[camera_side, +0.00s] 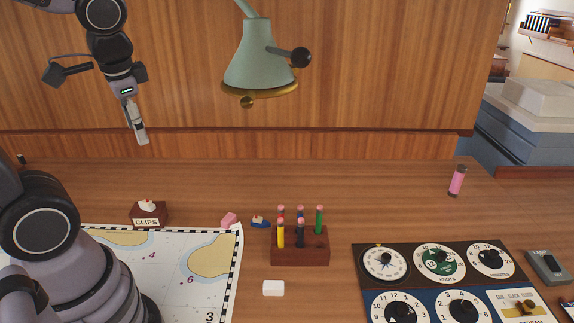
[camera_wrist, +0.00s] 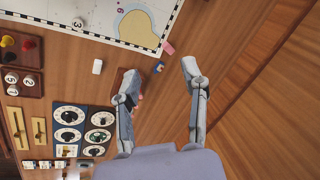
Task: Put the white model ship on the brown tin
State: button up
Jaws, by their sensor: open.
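The brown tin (camera_side: 149,218), labelled CLIPS, sits on the desk at the left, beside the chart's upper edge. A small white model ship (camera_side: 147,205) rests on top of it and looks upright. My gripper (camera_side: 142,138) is high above the desk, up and left of the tin in the picture, and apart from both. In the wrist view my gripper (camera_wrist: 160,72) is open, with nothing between its fingers. The tin and the white ship do not show in the wrist view.
A blue model ship (camera_side: 260,222) and a pink eraser (camera_side: 229,219) lie near a wooden pen holder (camera_side: 300,257). A white block (camera_side: 273,288) is in front. A green lamp (camera_side: 258,60) hangs overhead. A dial panel (camera_side: 440,248) is right.

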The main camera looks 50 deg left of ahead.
jog(key=s+d+r+n+t+h, duration=0.1)
jog(key=s+d+r+t+h, duration=0.1)
jog(key=d+r+t+h, duration=0.1)
jog(key=d+r+t, duration=0.1)
jog(key=d, duration=0.1)
jog(key=shift+s+d, duration=0.3)
jog(key=shift+d, duration=0.1)
dwell(0.8)
